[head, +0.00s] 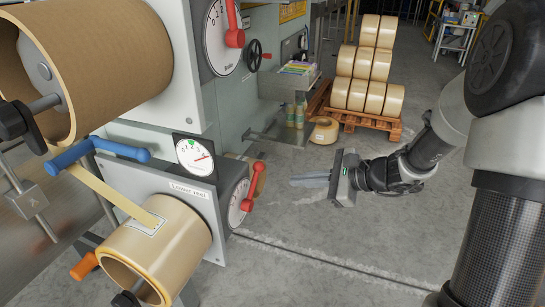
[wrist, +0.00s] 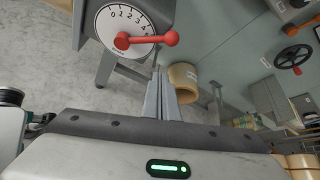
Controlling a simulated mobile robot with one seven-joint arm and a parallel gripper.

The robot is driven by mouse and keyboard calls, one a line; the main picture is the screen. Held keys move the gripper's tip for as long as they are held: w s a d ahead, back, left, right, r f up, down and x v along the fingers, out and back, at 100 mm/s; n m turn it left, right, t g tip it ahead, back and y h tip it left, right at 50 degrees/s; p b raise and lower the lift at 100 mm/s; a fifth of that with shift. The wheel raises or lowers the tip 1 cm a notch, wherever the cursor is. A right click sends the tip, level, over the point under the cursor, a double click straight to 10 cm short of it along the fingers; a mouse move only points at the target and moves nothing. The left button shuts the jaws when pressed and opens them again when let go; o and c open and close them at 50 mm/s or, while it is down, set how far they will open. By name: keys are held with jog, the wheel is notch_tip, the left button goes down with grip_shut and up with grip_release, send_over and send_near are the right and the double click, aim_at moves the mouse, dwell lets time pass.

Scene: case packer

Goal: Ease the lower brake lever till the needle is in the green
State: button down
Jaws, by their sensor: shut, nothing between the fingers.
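The lower brake lever (head: 250,190) is red, with a round knob, on a white numbered dial on the side of the lower reel housing. In the wrist view the lower brake lever (wrist: 148,40) points right, near the high end of its scale. The gauge (head: 195,156) on the housing's front has a green patch near the top of its scale. Its needle points right, outside the green. My gripper (head: 292,180) is shut and empty, to the right of the lever and apart from it. In the wrist view my gripper (wrist: 158,74) shows its fingertips below the lever.
An upper dial (head: 218,38) with another red lever sits above. A blue-handled bar (head: 96,150) and the lower tape roll (head: 155,245) are at left. A loose roll (head: 324,130) lies on the floor before a pallet of rolls (head: 368,92). The floor around my gripper is clear.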

aim_at(260, 170)
jog(key=w+d+b+x, duration=0.1)
jog(key=b+x, duration=0.1)
jog(key=x, duration=0.9)
jog(key=shift+m, duration=0.4)
jog(key=shift+s+a+r, duration=0.15)
jog(key=shift+s+r, duration=0.1)
jog(key=shift+r, duration=0.35)
jog(key=shift+s+a+r, duration=0.1)
jog(key=shift+s+r, duration=0.2)
jog(key=shift+r, duration=0.35)
jog(key=shift+s+a+r, duration=0.15)
jog(key=shift+s+r, duration=0.1)
jog(key=shift+r, duration=0.35)
jog(key=shift+s+a+r, duration=0.2)
jog(key=shift+s+r, duration=0.35)
jog(key=shift+r, duration=0.15)
jog(key=shift+s+a+r, duration=0.25)
jog(key=shift+s+r, duration=0.3)
jog(key=shift+r, duration=0.1)
